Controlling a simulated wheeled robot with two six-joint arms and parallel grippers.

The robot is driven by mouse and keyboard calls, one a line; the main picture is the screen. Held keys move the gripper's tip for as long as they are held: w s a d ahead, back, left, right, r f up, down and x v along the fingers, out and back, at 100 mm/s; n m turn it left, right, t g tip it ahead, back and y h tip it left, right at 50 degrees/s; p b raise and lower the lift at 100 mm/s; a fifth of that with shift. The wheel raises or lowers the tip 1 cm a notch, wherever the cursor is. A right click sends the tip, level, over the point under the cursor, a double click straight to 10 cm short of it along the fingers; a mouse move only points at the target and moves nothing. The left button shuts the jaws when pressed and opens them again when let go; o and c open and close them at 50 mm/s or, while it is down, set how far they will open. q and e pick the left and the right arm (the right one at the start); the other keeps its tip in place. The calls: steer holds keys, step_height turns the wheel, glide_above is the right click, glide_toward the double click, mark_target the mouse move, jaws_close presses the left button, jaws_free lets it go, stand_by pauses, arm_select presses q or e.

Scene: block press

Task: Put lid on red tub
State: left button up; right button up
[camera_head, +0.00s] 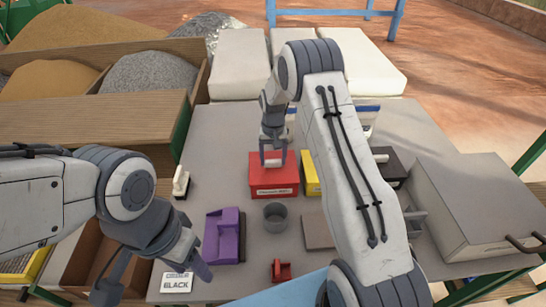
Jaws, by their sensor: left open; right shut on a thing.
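The red tub (257,192), with a white label on its front, stands near the middle of the grey table. A red lid (285,175) with a pale bar handle shows at its top; I cannot tell whether it rests fully on the rim or sits slightly above it. My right gripper (273,157) comes down from above and is shut on the lid's handle. My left gripper (155,276) is open and empty at the front left, over the table's edge, well away from the tub. My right arm hides part of the table right of the tub.
A yellow tub (311,176) and a black tub (392,168) stand right of the red one. A grey cup (276,218), a purple block holder (222,238), a small red piece (282,270) and a "BLACK" label plate (177,283) lie in front. A large grey box (470,200) stands right.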

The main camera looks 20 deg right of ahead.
mark_target(273, 161)
steer(key=o, duration=1.4)
steer(key=shift+f, duration=0.1)
step_height(273, 161, up, 11)
steer(key=b, duration=0.3)
steer(key=s+a+r+n, duration=0.3)
steer(key=s+a+r, duration=0.35)
steer(key=a, duration=0.35)
steer(key=s+a+r+n, duration=0.25)
steer(key=s+a, duration=0.45)
steer(key=s, duration=0.5)
steer(key=s+f+n, duration=0.1)
steer(key=s+n, duration=0.1)
steer(key=s, duration=0.7)
steer(key=s+f+n+y, duration=0.1)
steer(key=s+f+n, duration=0.1)
steer(key=s, duration=0.7)
steer(key=shift+a+n, duration=0.45)
steer(key=shift+n, duration=0.1)
steer(key=shift+s, duration=0.1)
